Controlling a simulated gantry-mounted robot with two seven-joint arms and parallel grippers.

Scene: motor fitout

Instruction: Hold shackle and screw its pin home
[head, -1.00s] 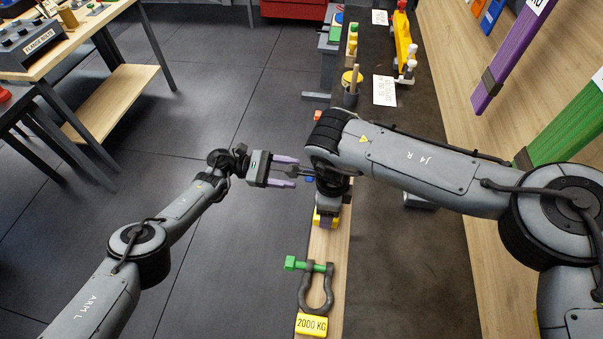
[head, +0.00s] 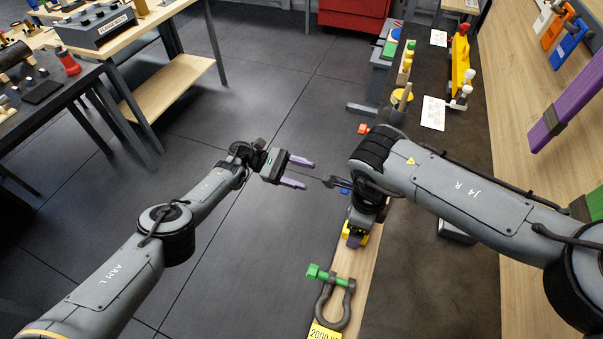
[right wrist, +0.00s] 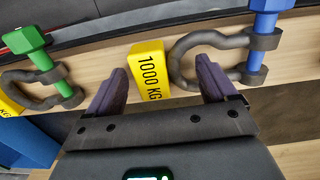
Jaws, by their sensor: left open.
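A dark shackle with a blue pin (right wrist: 257,68) lies at upper right in the right wrist view. The pin passes through its eyes, with some blue shank between head and nearer eye. A dark shackle with a green pin (head: 332,303) lies on the wooden strip; its green pin head (right wrist: 27,38) shows at left in the right wrist view. My left gripper (head: 299,174) is open and empty over the floor, left of the bench. My right gripper (right wrist: 158,88) is open above the strip, a yellow 1000 KG tag (right wrist: 149,70) between its fingers with gaps.
A 2000 KG tag (head: 325,332) sits by the green-pin shackle. A dark pointed part (head: 334,182) sticks out beside my right forearm; I cannot tell what it is. White sheets and a yellow tool (head: 459,62) lie farther along the bench.

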